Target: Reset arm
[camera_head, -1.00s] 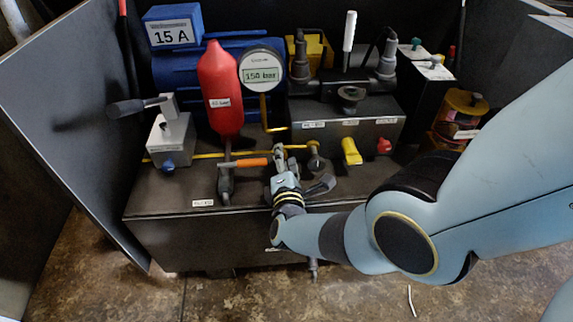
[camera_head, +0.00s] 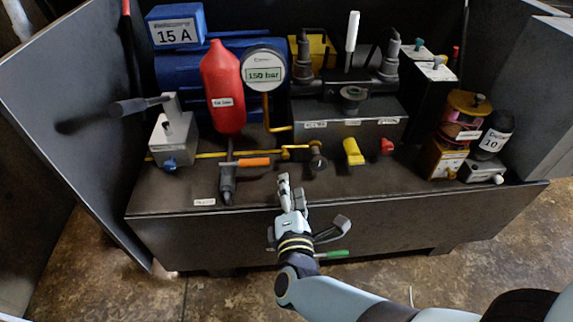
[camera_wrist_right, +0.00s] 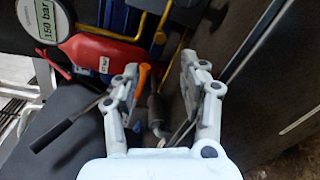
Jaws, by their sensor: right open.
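My right gripper (camera_head: 291,190) is in front of the compactor bench, near its front edge, with its fingers pointing up towards the orange-handled valve (camera_head: 253,162). Its two fingers stand apart in the right wrist view (camera_wrist_right: 160,85), with nothing held between them. The orange handle (camera_wrist_right: 142,78) shows beyond the fingers there, apart from them. My right arm (camera_head: 335,297) comes in from the lower right of the head view. My left gripper is not in view.
A red bottle (camera_head: 222,90), a 150 bar gauge (camera_head: 264,68), a yellow handle (camera_head: 353,151) and a red knob (camera_head: 387,146) are on the bench. A green handle (camera_head: 333,254) shows at the bench front. A lever (camera_head: 140,105) stands at left. The floor in front is mostly clear.

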